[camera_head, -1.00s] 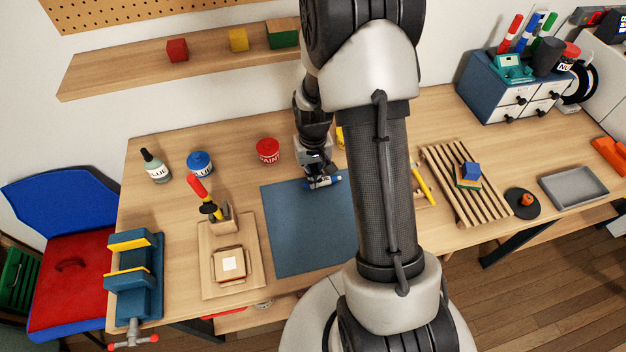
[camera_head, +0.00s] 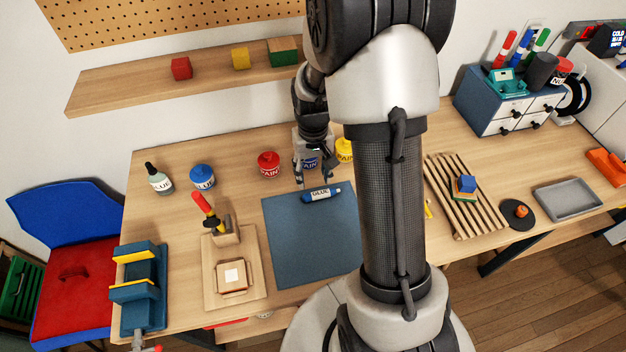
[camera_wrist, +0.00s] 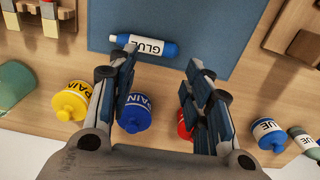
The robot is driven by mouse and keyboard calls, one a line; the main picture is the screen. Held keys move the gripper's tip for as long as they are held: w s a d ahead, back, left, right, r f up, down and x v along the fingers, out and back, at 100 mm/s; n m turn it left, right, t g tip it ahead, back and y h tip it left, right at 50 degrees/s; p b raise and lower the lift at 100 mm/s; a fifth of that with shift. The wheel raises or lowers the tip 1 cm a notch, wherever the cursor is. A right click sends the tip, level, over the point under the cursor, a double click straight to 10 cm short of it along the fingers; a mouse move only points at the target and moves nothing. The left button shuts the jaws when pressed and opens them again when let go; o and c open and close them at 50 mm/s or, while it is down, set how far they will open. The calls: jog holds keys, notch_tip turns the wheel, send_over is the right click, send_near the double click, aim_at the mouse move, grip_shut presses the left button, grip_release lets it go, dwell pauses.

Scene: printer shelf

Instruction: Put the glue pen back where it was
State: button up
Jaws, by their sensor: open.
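The glue pen (camera_head: 321,194) is a white and blue tube lettered GLUE. It lies flat on the blue mat (camera_head: 305,245), near the mat's back edge. The wrist view also shows the pen (camera_wrist: 145,45), lying crosswise just beyond the fingertips. My gripper (camera_head: 306,180) is behind the pen, apart from it. In the wrist view my gripper (camera_wrist: 162,62) is open, with nothing between its fingers.
A blue paint jar (camera_wrist: 133,112) and a red jar (camera_wrist: 184,127) show close beside the fingers. A yellow jar (camera_head: 345,150) stands by the arm. A wooden holder with a screwdriver (camera_head: 206,210) is left of the mat. My arm hides the mat's right side.

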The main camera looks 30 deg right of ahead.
jog(key=o, duration=0.4)
notch_tip(320, 180, up, 3)
jog(key=shift+r+p, duration=0.15)
jog(key=shift+p, duration=0.15)
jog(key=o, duration=0.4)
notch_tip(320, 180, up, 7)
jog(key=s+a+t, duration=0.1)
jog(key=a, duration=0.1)
jog(key=shift+s+a+n, duration=0.15)
jog(key=shift+a+n, duration=0.15)
jog(key=shift+a, duration=0.05)
jog(key=o, duration=0.4)
jog(key=s+a+r+n+t, duration=0.1)
jog(key=s+a+r, duration=0.3)
jog(key=r, duration=0.4)
jog(key=shift+s+a+r, duration=0.15)
jog(key=shift+s+a, duration=0.15)
jog(key=shift+s, duration=0.55)
jog(key=s+a+r+t, duration=0.1)
jog(key=s+a+r, duration=0.1)
jog(key=s, duration=0.4)
jog(key=s+a+r+n+t, duration=0.1)
jog(key=s+a+r, duration=0.2)
jog(key=s, duration=0.3)
jog(key=shift+s+r+n+t, duration=0.25)
jog(key=shift+n+t, duration=0.05)
